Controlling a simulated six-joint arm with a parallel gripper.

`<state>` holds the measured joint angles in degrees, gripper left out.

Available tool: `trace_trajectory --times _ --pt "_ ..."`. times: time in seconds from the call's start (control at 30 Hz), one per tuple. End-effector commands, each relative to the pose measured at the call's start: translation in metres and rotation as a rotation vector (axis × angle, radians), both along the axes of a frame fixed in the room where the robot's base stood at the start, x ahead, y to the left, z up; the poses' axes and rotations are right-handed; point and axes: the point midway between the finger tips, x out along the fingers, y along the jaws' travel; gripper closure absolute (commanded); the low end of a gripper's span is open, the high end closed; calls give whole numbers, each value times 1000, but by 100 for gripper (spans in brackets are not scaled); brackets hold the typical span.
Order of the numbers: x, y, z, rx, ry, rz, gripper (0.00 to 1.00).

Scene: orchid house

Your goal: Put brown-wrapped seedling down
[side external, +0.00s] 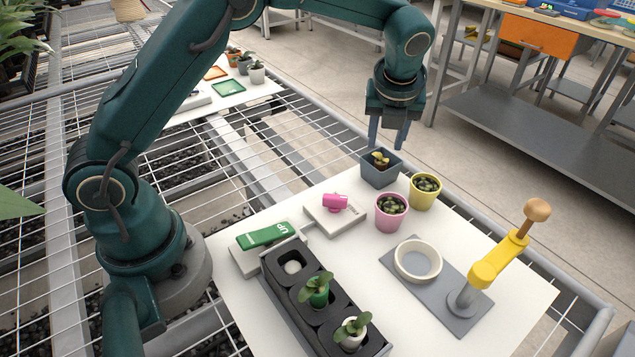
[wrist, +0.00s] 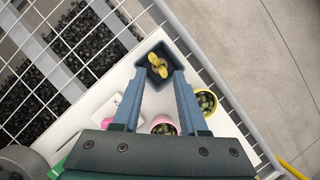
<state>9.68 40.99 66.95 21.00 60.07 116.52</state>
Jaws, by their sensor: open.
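The brown-wrapped seedling (side external: 381,159), with yellowish leaves, stands inside the blue-grey square pot (side external: 381,177) at the back corner of the white table. In the wrist view the seedling (wrist: 157,65) shows between the fingers, its brown base mostly hidden by the pot walls. My gripper (side external: 387,146) is open and empty, pointing down just above the pot. Its fingertips (wrist: 160,76) lie either side of the seedling in the wrist view; I see no contact with it.
Pink (side external: 391,212) and yellow (side external: 425,191) pots stand close by. A black tray (side external: 275,263) holds green-wrapped and white-wrapped seedlings. A white dish (side external: 418,262) sits on a grey plate beside a yellow stamp-like tool (side external: 487,272). A green device (side external: 265,235) and a pink item (side external: 335,201) are at left.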

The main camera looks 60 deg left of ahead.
Motion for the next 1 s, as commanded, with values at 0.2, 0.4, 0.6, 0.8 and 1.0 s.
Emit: trace_trajectory --times 0.2,0.4,0.6,0.8,1.0 --pt "-12 -14 45 -2 -5 -2 58" --pt "-20 -20 69 -1 -1 -1 58" --pt "-30 -19 83 -35 -27 72 58" --pt "-71 -9 108 -227 -155 464 58" --pt "-129 0 120 -484 -285 989 58"
